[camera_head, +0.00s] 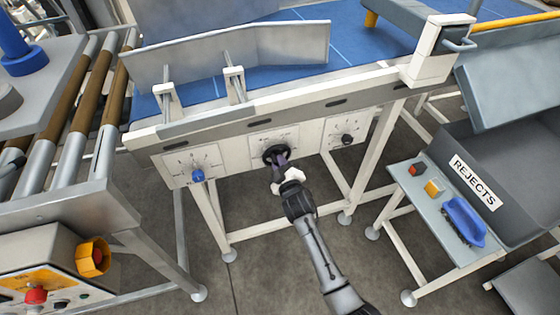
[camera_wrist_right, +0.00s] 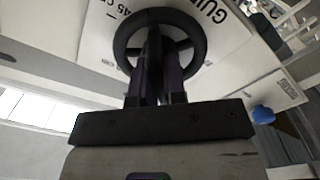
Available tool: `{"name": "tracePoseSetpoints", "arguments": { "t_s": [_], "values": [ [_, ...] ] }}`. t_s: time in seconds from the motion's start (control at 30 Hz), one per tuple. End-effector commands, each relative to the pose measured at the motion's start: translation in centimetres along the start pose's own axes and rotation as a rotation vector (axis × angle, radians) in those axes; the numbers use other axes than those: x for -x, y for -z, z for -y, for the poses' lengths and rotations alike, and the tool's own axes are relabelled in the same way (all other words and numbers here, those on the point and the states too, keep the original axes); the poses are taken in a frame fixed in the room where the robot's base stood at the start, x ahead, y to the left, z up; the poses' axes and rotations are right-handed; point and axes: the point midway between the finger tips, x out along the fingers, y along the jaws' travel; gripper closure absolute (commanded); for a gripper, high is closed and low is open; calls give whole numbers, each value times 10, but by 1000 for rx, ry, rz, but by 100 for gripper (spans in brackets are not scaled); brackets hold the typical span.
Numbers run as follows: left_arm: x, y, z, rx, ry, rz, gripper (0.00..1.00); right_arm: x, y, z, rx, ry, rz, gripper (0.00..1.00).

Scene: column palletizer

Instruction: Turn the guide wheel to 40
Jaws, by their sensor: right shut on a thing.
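The guide wheel (camera_head: 268,151) is a black handwheel on a white panel on the front of the conveyor frame. My right gripper (camera_head: 280,162) reaches up to it from below and is shut on it. In the right wrist view the wheel's black ring (camera_wrist_right: 201,45) surrounds the dark fingers of the right gripper (camera_wrist_right: 156,45), which sit together at its middle. Part of the panel lettering, "GUI" and "45 C", shows there, but the wheel's setting cannot be read. My left gripper is not in view.
A blue knob (camera_head: 197,175) is on the panel to the left, and a small black knob (camera_head: 347,139) is on the panel to the right. A roller conveyor (camera_head: 75,140) stands at the left. A grey REJECTS bin (camera_head: 505,185) and a button shelf (camera_head: 420,205) stand at the right.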

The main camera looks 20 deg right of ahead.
Motion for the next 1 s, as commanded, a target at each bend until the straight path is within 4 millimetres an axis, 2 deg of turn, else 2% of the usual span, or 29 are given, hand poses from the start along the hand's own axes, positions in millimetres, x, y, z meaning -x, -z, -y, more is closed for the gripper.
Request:
{"name": "tracePoseSetpoints", "arguments": {
  "t_s": [0.4, 0.97, 1.0],
  "values": [
    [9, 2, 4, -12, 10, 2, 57, 0, 0, 0, -166, 1, 1, 100],
    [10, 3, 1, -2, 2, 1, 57, 0, 0, 0, -188, 0, 0, 100],
    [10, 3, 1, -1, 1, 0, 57, 0, 0, 0, -188, 0, 0, 85]
  ]
}}
